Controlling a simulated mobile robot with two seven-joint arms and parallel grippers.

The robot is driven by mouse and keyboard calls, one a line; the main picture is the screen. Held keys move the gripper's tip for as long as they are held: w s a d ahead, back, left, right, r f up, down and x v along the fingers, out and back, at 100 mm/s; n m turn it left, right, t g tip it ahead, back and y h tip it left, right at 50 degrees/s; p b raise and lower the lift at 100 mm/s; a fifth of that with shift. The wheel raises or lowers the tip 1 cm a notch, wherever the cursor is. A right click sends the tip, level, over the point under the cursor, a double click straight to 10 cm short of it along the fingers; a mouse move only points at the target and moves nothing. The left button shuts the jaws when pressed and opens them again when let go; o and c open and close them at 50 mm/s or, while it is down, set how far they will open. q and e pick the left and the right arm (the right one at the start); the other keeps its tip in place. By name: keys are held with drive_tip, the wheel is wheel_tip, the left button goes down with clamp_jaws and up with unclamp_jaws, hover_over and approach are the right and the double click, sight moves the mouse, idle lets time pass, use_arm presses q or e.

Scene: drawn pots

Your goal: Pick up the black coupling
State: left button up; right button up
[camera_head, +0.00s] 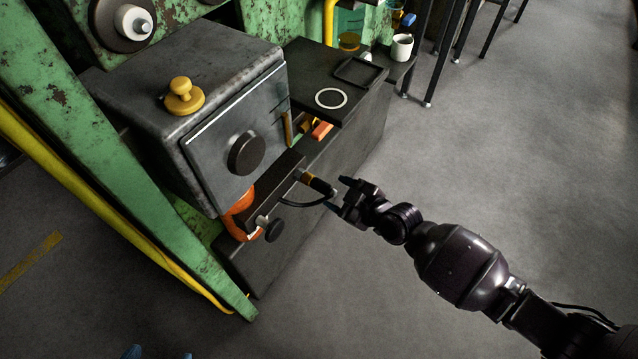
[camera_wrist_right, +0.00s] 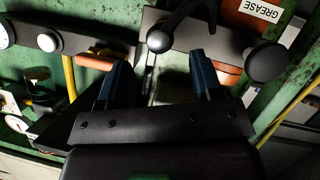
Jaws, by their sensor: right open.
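The black coupling (camera_head: 322,187) is a short dark cylinder with a brass-coloured collar, at the right end of a dark bar on the machine. A black hose curves below it. In the wrist view its rounded end (camera_wrist_right: 158,41) lies centred just beyond the fingertips. My right gripper (camera_head: 337,194) is open, with its blue-tipped fingers (camera_wrist_right: 157,62) apart. It is close to the coupling's free end; I cannot tell whether they touch. Two blue tips of my left gripper (camera_head: 158,355) show apart at the bottom edge; the rest is out of view.
The dark bar (camera_head: 262,200) carries a second black knob (camera_head: 275,230). An orange can (camera_head: 240,215) stands behind it. A grey box (camera_head: 190,70) with a yellow knob (camera_head: 183,95) is above left. A white mug (camera_head: 402,47) stands on the far shelf. Floor to the right is clear.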

sight(327, 188)
drive_tip(key=b+x, duration=0.1)
drive_tip(key=x, duration=0.3)
drive_tip(key=shift+s+a+f, duration=0.1)
drive_tip(key=shift+f, duration=0.15)
drive_tip(key=shift+w+a, duration=0.3)
drive_tip(key=shift+w, duration=0.15)
use_arm(q)
drive_tip(key=shift+w+d+f, duration=0.15)
use_arm(e)
drive_tip(key=shift+c, duration=0.4)
drive_tip(key=c, duration=1)
use_arm(q)
drive_tip(key=shift+f, duration=0.1)
use_arm(e)
drive_tip(key=shift+r, duration=0.1)
